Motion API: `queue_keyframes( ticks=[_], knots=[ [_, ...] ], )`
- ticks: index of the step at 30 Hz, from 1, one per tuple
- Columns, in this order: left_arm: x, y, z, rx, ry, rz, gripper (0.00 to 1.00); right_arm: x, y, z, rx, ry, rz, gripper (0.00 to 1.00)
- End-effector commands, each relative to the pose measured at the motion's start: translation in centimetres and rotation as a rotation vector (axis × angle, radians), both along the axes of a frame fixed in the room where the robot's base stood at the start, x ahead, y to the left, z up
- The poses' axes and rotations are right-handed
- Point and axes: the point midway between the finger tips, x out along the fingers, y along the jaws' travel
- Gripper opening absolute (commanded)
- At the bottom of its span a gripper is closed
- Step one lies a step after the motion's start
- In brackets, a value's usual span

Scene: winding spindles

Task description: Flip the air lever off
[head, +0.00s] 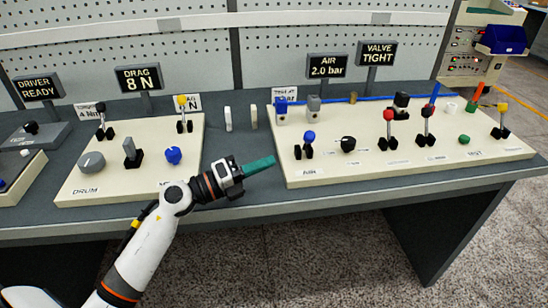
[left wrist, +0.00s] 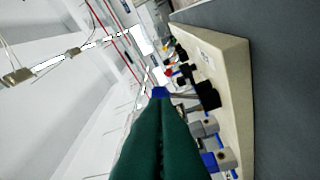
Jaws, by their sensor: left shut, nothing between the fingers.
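The air lever (head: 309,136) has a blue ball knob and a black base. It stands roughly upright behind the AIR label at the left front of the right-hand cream panel. My left gripper (head: 272,160) has green fingers pressed together and empty. They point right, over the panel's left edge, short of the lever. In the left wrist view, the blue knob (left wrist: 160,92) shows just beyond the closed fingertips (left wrist: 160,101), with its rod running right to a black base. I cannot tell whether they touch. The AIR sign (head: 327,66) reads 2.0 bar. My right gripper is not in view.
A black knob (head: 347,144) and red-knobbed levers (head: 389,116) stand right of the air lever. Blue and grey fittings (head: 314,105) stand behind it. The drum panel (head: 75,187) lies to the left. The grey table (head: 235,150) is bare between the panels, apart from two white pieces.

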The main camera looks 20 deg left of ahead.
Motion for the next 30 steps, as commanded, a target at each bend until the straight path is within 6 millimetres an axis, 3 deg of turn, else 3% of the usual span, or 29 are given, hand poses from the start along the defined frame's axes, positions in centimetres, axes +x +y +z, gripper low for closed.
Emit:
queue_keyframes(
  ticks=[13,30],
  knots=[
    [5.7,-4.7,1.2,-0.003,0.000,0.000,0.00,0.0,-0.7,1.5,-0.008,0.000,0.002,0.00],
    [6.5,-5.3,1.3,-0.002,0.004,0.000,0.00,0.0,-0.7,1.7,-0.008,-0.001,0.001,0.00]
  ],
)
